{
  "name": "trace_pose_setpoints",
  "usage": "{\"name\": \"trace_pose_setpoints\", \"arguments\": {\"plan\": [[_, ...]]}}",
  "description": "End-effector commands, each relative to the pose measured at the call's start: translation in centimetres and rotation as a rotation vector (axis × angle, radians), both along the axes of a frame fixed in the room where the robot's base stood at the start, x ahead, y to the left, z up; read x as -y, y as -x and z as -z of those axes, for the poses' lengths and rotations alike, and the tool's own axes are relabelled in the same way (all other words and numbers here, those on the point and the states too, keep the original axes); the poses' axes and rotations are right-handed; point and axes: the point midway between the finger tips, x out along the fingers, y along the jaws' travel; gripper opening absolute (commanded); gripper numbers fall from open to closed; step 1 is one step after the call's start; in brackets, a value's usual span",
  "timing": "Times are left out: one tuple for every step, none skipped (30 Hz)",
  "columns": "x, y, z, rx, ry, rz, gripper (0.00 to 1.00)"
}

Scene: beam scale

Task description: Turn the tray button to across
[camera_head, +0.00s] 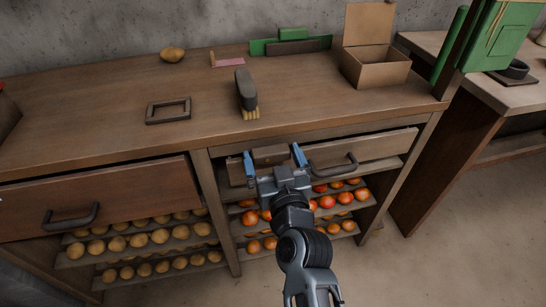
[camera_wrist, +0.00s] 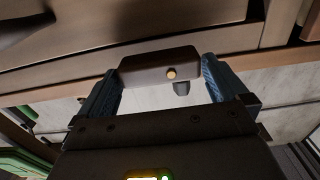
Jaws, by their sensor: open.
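A brown wooden block (camera_head: 270,154), which looks like the tray button, sits at the front of the right-hand bay under the bench top. In the wrist view the block (camera_wrist: 145,68) has a round brass-coloured pin and lies lengthwise between my fingers. My gripper (camera_head: 274,160) is open, with one blue finger near each end of the block. In the wrist view my gripper (camera_wrist: 162,80) spans the block closely; I cannot tell whether the fingers touch it. My gripper hides part of the tray front behind it.
A drawer front with a dark handle (camera_head: 335,169) is right of my gripper. Shelves of orange fruit (camera_head: 335,200) lie below. On the bench are a brush (camera_head: 246,90), a dark frame (camera_head: 168,111) and an open box (camera_head: 375,70). A larger drawer (camera_head: 120,200) is at left.

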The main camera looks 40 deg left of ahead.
Motion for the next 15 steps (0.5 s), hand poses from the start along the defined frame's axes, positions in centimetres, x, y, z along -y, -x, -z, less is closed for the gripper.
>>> {"name": "trace_pose_setpoints", "arguments": {"plan": [[-0.05,-0.05,0.01,0.0,0.0,0.0,1.0],[-0.06,-0.05,0.01,0.0,0.0,0.0,1.0],[-0.05,-0.06,0.0,0.0,0.0,0.0,1.0],[-0.05,-0.05,0.0,0.0,0.0,0.0,1.0],[-0.05,-0.05,-0.01,0.0,0.0,0.0,1.0],[-0.04,-0.05,-0.01,0.0,0.0,0.0,1.0],[-0.04,-0.05,-0.02,0.0,0.0,0.0,1.0],[-0.04,-0.05,-0.02,0.0,0.0,0.0,0.97],[-0.04,-0.05,-0.02,0.0,0.0,0.0,0.93],[-0.03,-0.04,-0.02,0.0,0.0,0.0,0.9],[-0.03,-0.04,-0.02,0.0,0.0,0.0,0.88],[-0.03,-0.04,-0.02,0.0,0.0,0.0,0.84],[-0.03,-0.04,-0.02,0.0,0.0,0.0,0.81],[-0.03,-0.04,-0.03,0.001,-0.001,0.0,0.78],[-0.03,-0.05,-0.03,0.001,-0.001,0.0,0.74]]}}
